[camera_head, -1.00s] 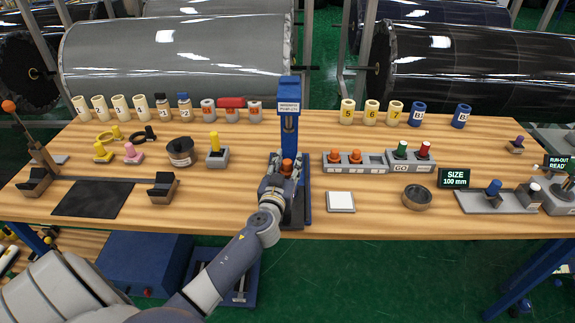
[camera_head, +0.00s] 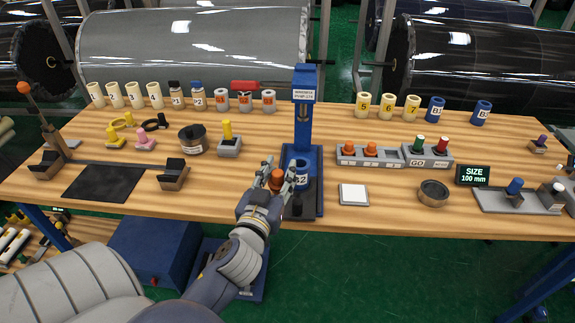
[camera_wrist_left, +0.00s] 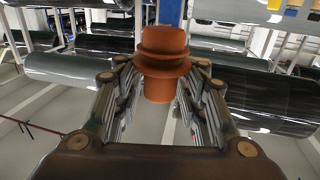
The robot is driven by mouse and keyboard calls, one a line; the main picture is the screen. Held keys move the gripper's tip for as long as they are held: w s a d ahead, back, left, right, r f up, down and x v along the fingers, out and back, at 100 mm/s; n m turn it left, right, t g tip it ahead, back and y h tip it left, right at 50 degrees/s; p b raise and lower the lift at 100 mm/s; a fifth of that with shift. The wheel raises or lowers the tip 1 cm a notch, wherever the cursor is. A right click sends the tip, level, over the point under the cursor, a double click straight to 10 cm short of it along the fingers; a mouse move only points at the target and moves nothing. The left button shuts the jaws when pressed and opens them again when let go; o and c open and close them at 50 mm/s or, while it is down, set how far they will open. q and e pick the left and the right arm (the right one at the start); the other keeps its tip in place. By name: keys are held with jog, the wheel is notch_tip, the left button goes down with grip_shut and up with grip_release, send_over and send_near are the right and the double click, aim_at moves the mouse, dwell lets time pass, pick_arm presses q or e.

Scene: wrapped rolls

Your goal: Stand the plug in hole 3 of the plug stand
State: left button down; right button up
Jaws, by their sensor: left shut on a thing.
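An orange plug (camera_head: 277,186) is gripped between the fingers of my left gripper (camera_head: 278,177), just left of the blue press and above the table. In the left wrist view the plug (camera_wrist_left: 163,50) stands upright between the fingers, flanged top up. The grey plug stand (camera_head: 372,163) is to the right of the press, with orange plugs (camera_head: 348,148) in its two left holes. Its right part, with the other holes, shows no plug. My right gripper is not in view.
The blue press (camera_head: 303,125) holds a blue sleeve (camera_head: 302,169) marked B2, close to the right of my gripper. A white pad (camera_head: 354,194) lies in front of the stand. A GO block (camera_head: 428,157) with green and red plugs adjoins the stand's right end.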

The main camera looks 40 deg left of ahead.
pick_arm(q)
jog(key=shift+s+d, duration=0.2)
jog(key=shift+s, duration=0.25)
jog(key=s+d+m+t+h, duration=0.15)
jog(key=d+m+h, duration=0.35)
jog(key=d, duration=1)
jog(key=s+f+n+h, duration=0.1)
jog(key=s+f, duration=0.2)
jog(key=s, duration=0.5)
jog(key=shift+d, duration=0.15)
jog(key=shift+g, duration=0.25)
jog(key=w+a+r+n+y, duration=0.1)
jog(key=w+a+y, duration=0.1)
jog(key=a, duration=0.3)
jog(key=w+a+r+n+y, duration=0.1)
jog(key=w+a, duration=0.3)
jog(key=w+a+n+g+y, duration=0.1)
jog(key=w+a+y, duration=0.1)
jog(key=a, duration=0.3)
jog(key=shift+w+a+r+n+y, duration=0.3)
jog(key=shift+w+a+r+n, duration=0.05)
jog(key=shift+w+r+n, duration=0.05)
jog(key=shift+w+a+r, duration=0.1)
jog(key=shift+a+r, duration=0.15)
jog(key=shift+a, duration=0.15)
